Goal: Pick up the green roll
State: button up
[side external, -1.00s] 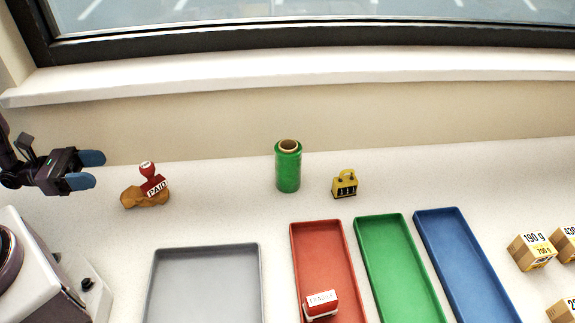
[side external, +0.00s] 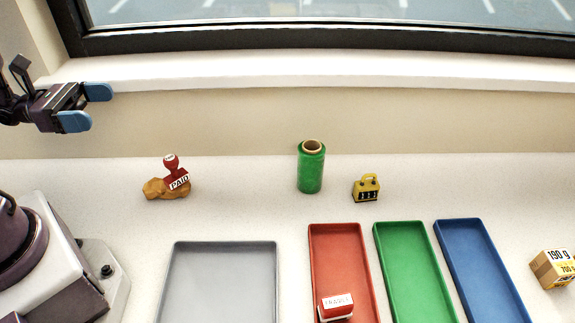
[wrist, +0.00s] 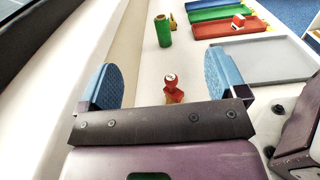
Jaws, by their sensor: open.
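The green roll (side external: 311,170) stands upright on the white table near the back wall, with a tan core showing at its top. In the wrist view the roll (wrist: 163,31) is at the top, beyond the fingers. My gripper (side external: 88,107) is at the far left in the side view, raised above the table and well apart from the roll. Its blue fingertips are spread with nothing between them.
A red PAID stamp (side external: 173,172) leans by a brown lump (side external: 155,190) between my gripper and the roll. A yellow padlock-like counter (side external: 366,188) is right of the roll. Grey (side external: 222,243), red (side external: 340,226), green (side external: 400,225) and blue (side external: 462,222) trays lie in front; a FRAGILE stamp (side external: 336,306) sits in the red one.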

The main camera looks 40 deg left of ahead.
notch_tip(320, 180, up, 4)
jog(key=s+d+f+m+g+y, duration=0.3)
jog(key=d+m+g, duration=0.2)
jog(key=m+g, duration=0.6)
jog(key=s+d+f+m+g+y, duration=0.35)
jog(key=m+g, duration=0.55)
jog(key=g, duration=0.4)
jog(key=w+a+r+m+t+y, duration=0.1)
jog(key=w+m+t+y, duration=0.2)
jog(key=w+m+y, duration=1.1)
jog(key=w+d+r+m+t+y, duration=0.2)
jog(key=w+d+m+t+y, duration=0.35)
jog(key=m+t+y, duration=0.3)
jog(key=w+d+r+m+t+h, duration=0.2)
jog(key=w+d+m+t+h, duration=0.15)
jog(key=d+m+t, duration=0.6)
jog(key=w+d+r+m+t+h, duration=0.2)
jog(key=w+d+m+t+h, duration=0.25)
jog(key=d, duration=0.85)
jog(key=y, duration=0.2)
send_near(309, 169)
jog(key=shift+s+a+t, duration=0.1)
jog(key=shift+t, duration=0.25)
jog(key=shift+f, duration=0.3)
jog(key=x, duration=0.7)
jog(key=shift+w+a, duration=0.1)
jog(key=shift+w, duration=0.2)
jog(key=shift+x, duration=2.75)
